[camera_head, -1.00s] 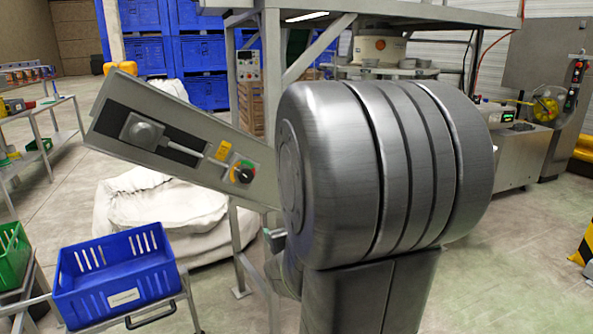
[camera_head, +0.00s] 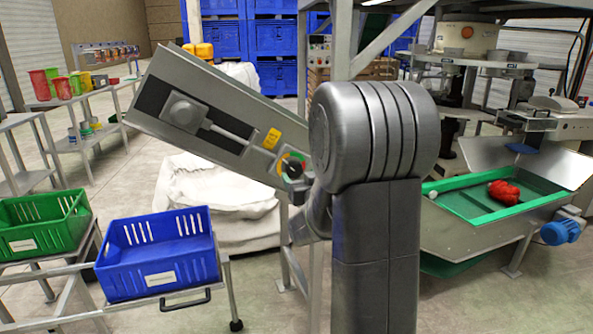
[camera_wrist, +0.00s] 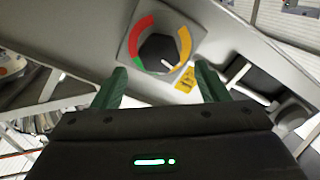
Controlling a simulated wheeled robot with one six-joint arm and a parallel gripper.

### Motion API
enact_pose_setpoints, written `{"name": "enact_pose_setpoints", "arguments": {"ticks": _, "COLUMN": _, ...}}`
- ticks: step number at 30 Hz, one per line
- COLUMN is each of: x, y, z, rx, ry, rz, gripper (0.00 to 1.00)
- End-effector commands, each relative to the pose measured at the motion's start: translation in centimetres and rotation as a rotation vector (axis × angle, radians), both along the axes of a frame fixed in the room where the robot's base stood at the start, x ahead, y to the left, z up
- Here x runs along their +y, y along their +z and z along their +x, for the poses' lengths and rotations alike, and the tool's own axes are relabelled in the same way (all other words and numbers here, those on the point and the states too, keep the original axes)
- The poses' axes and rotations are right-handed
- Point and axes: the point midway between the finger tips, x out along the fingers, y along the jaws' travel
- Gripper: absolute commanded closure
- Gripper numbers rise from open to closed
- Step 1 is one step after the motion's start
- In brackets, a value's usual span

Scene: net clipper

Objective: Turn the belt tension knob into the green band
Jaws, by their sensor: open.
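The dark belt tension knob (camera_wrist: 158,50) sits on a grey panel, ringed by a red band (camera_wrist: 142,32) at left, a yellow band (camera_wrist: 184,44) at right and a small green band (camera_wrist: 138,63) at lower left. A white pointer mark shows at the knob's lower right, near the lower end of the yellow. My gripper (camera_wrist: 160,80) is open, its two green fingers on either side below the knob, not closed on it.
The tilted grey panel (camera_head: 235,95) carries a slider-like fitting and a yellow label (camera_head: 272,138). A blue crate (camera_head: 150,285) and a green crate (camera_head: 40,240) stand on a rack below left. A green-rimmed tray (camera_head: 465,205) with a red object is at right.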

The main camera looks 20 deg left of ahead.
Motion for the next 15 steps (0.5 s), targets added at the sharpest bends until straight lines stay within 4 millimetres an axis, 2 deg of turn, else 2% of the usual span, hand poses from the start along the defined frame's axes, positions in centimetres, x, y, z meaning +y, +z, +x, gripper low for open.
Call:
{"name": "enact_pose_setpoints", "arguments": {"ticks": 6, "x": 2.2, "y": 0.0, "z": 2.3, "rx": 0.001, "ry": 0.000, "rz": -0.001, "gripper": 0.33}}
{"name": "enact_pose_setpoints", "arguments": {"ticks": 15, "x": 2.9, "y": 0.0, "z": 3.0, "rx": 0.000, "ry": -0.001, "rz": 0.000, "gripper": 0.33}}
